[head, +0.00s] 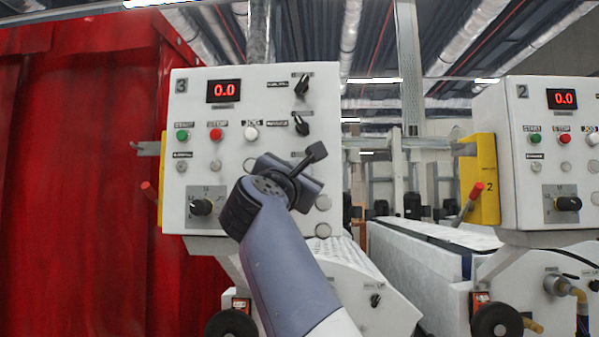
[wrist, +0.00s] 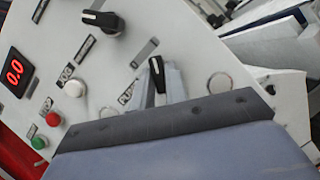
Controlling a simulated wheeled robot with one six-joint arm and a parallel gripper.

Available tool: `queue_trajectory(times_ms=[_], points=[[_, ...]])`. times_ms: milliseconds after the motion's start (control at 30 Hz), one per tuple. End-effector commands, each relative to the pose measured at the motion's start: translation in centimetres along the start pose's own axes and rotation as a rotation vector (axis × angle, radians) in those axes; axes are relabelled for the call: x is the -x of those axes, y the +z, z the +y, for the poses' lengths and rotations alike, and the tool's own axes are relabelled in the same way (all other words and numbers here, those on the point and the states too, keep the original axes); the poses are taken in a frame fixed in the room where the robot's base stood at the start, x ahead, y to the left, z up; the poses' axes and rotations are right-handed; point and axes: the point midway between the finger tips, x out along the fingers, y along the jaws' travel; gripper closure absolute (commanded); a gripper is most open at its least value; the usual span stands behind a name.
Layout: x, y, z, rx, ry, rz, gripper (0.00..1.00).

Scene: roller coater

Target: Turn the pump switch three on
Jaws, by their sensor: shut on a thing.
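The control panel marked 3 (head: 235,110) is white, with a red display at its top left. In the wrist view, the pump switch (wrist: 157,75) is a black rotary knob with a light pointer line, below another black knob on the panel. A label beside it looks like "PUMP" but is blurred. My gripper (wrist: 158,84) has a pale finger on each side of this knob and is shut on it. The knob's pointer is toward the top of the wrist picture. In the head view, my gripper (head: 296,172) covers the knob against the panel's lower right.
Two more black knobs, upper (head: 303,86) and lower (head: 301,125), sit above my gripper. Green (head: 182,136), red (head: 216,135) and white (head: 251,133) buttons are to the left. A low black dial (head: 201,207) is lower left. A red curtain (head: 80,180) stands left; panel 2 (head: 520,195) stands right.

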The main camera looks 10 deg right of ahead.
Motion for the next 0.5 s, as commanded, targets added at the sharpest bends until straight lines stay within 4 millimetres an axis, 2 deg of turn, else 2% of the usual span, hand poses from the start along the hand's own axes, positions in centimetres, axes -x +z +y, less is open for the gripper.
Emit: queue_trajectory(times_ms=[267, 300, 500], points=[[-0.01, -0.18, -0.06, -0.002, -0.002, 0.003, 1.00], [-0.01, -0.18, -0.06, -0.001, -0.003, 0.003, 0.84], [-0.01, -0.10, -0.04, -0.001, -0.001, 0.002, 0.68]])
